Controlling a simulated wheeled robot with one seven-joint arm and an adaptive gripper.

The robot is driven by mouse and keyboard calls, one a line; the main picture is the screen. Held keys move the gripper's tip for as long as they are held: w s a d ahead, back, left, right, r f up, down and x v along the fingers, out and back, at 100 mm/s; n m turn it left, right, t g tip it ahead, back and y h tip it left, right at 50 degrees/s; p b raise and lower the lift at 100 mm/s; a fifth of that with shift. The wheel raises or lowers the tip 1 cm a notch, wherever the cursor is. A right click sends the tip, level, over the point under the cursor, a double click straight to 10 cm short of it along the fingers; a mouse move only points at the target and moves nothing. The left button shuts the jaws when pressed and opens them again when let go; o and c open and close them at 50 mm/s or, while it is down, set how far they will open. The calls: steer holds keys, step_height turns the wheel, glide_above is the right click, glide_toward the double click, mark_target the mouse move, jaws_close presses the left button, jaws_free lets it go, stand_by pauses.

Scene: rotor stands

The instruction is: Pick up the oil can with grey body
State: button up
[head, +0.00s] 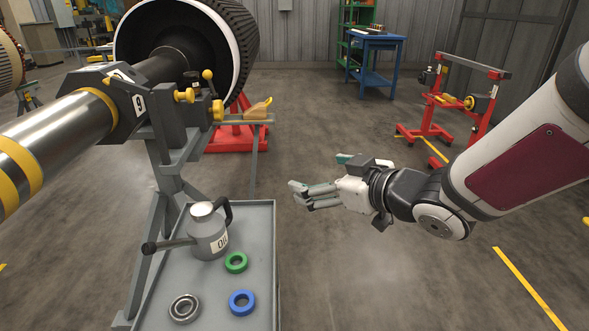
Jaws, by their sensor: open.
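The oil can (206,234) has a grey body with "OIL" on a white label. It stands upright on a grey tray table (262,290) at the lower left. Its spout points left, and its dark handle is at the upper right. My gripper (297,195) is open and empty, to the right of the can and apart from it. Its fingers point left, over the floor just beyond the tray table's right edge.
A green ring (236,262), a blue ring (242,302) and a metal bearing (184,308) lie near the can. A large rotor shaft (60,135) on a grey stand rises behind the tray. Red stands and a blue table (377,45) are farther back. Floor between is clear.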

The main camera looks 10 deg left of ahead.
mark_target(213, 210)
steer(key=s+a+f+n+g+y+b, duration=0.1)
steer(key=s+a+f+y+b, duration=0.1)
steer(key=a, duration=0.1)
steer(key=s+a+f+n+g+y+b, duration=0.1)
steer(key=s+a+f+g+y+b, duration=0.1)
steer(key=a+f, duration=0.1)
steer(key=s+a+f+n+g+y+b, duration=0.1)
steer(key=s+a+f+g+y+b, duration=0.1)
steer(key=a+f, duration=0.1)
steer(key=shift+s+a+f+y, duration=0.1)
steer(key=shift+s+y, duration=0.1)
steer(key=shift+y, duration=0.2)
steer(key=shift+s+a+g, duration=0.15)
steer(key=shift+a+g, duration=0.15)
steer(key=b+x, duration=0.3)
steer(key=x, duration=1)
steer(key=shift+a+r, duration=0.2)
steer(key=shift+r, duration=0.05)
steer(key=shift+d+f, duration=0.1)
jaws_close()
